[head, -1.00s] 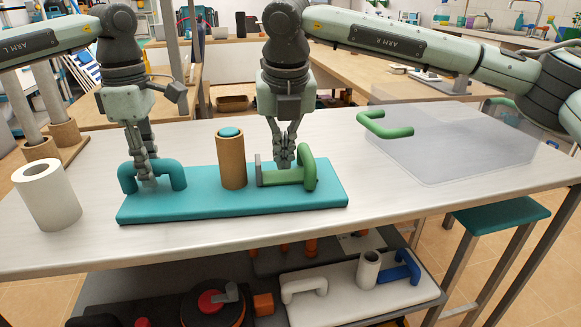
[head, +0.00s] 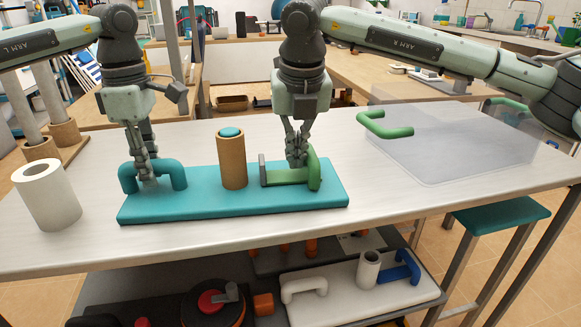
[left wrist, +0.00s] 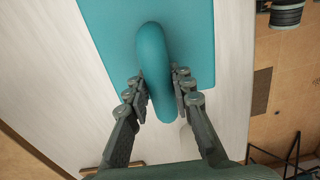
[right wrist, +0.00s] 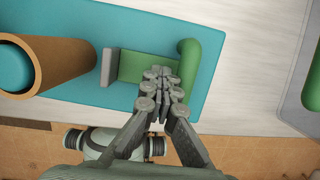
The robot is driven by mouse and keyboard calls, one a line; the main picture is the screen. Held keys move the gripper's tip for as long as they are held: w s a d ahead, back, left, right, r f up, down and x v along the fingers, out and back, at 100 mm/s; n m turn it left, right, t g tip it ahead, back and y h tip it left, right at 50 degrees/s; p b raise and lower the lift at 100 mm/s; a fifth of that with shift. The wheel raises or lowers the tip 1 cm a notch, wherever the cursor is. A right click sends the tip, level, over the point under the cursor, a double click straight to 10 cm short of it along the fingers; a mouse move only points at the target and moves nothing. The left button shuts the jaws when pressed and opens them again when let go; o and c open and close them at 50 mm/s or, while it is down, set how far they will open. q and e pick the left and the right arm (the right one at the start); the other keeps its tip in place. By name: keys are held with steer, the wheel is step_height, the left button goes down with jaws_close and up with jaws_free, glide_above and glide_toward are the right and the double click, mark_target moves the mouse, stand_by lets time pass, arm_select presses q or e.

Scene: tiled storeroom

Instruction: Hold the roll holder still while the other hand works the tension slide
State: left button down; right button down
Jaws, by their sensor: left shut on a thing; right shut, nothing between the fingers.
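The roll holder has a flat teal base (head: 235,203) on the table, with a teal arched handle (head: 178,172) at its left end. A brown roll (head: 231,163) stands upright around a teal post (head: 230,132). To its right is the green tension slide (head: 285,178), with a grey end plate (right wrist: 108,67) and a raised green grip (right wrist: 190,62). My left gripper (head: 148,179) is shut on the teal handle; the left wrist view shows its fingers (left wrist: 159,87) on both sides. My right gripper (head: 297,163) is shut and empty, close against the grip's inner side.
A white roll (head: 48,194) stands at the table's left. A translucent panel (head: 455,145) with green handles (head: 385,126) lies at the right. The shelf below holds a white board (head: 340,290) and a dark reel (head: 212,305). Table between holder and panel is clear.

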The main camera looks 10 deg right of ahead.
arm_select(q)
steer(key=shift+a, duration=0.1)
arm_select(e)
steer(key=shift+s+d, duration=0.1)
steer(key=shift+d, duration=1.1)
steer(key=c, duration=1.4)
jaws_free()
steer(key=shift+o, duration=0.2)
steer(key=shift+w+r+v, duration=0.1)
steer(key=shift+w+v, duration=0.2)
steer(key=shift+v, duration=0.85)
steer(key=shift+w+r+v, duration=0.1)
steer(key=shift+w+v, duration=0.15)
steer(key=shift+v, duration=0.9)
steer(key=shift+w+v, duration=0.3)
steer(key=shift+v, duration=0.85)
arm_select(q)
steer(key=c, duration=1)
jaws_free()
